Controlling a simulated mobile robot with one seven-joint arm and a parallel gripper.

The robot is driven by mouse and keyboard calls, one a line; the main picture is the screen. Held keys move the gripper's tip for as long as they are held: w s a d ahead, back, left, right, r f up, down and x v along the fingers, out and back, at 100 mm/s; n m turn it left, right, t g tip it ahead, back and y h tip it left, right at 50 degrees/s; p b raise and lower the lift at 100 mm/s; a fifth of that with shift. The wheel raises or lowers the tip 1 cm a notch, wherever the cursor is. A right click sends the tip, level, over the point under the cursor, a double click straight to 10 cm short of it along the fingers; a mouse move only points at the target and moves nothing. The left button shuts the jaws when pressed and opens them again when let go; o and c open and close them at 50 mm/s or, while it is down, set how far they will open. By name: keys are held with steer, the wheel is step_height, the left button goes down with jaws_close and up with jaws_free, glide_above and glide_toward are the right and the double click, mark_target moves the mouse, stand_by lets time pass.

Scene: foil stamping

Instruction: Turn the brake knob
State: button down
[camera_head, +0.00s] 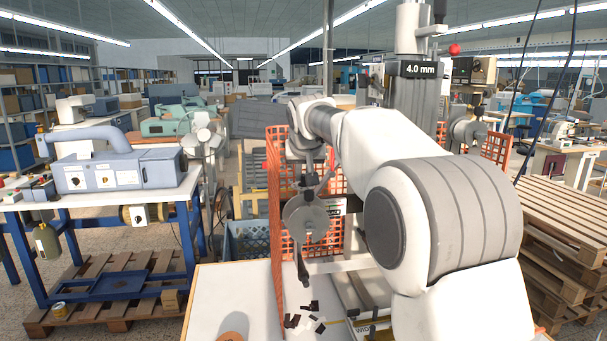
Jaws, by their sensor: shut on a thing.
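My gripper (311,183) is at the end of my white and grey arm, pointing down in the left middle of the head view. It is at the upper edge of a round grey disc (306,219) on the left side of the machine. The jaws are shut on a small part there, which I take for the brake knob. The knob is hidden by my gripper, so I cannot tell how far it is turned. A dark narrow part (303,268) hangs below the disc.
Orange mesh guards (275,215) stand around the machine, close to my gripper. Dark scraps (302,320) lie on the white table (225,290). A blue-framed bench (150,190) is at left, stacked pallets (565,220) at right. My arm hides much of the machine.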

mark_target(303, 177)
steer(key=shift+a, duration=0.1)
steer(key=shift+m+h, duration=0.4)
steer(key=shift+m, duration=0.3)
steer(key=c, duration=0.9)
jaws_free()
step_height(303, 177, up, 4)
steer(key=shift+p, duration=0.55)
steer(key=s+d+r, duration=0.3)
steer(key=d+r, duration=0.4)
steer(key=d, duration=0.4)
steer(key=shift+s+b, duration=0.3)
steer(key=shift+s, duration=0.1)
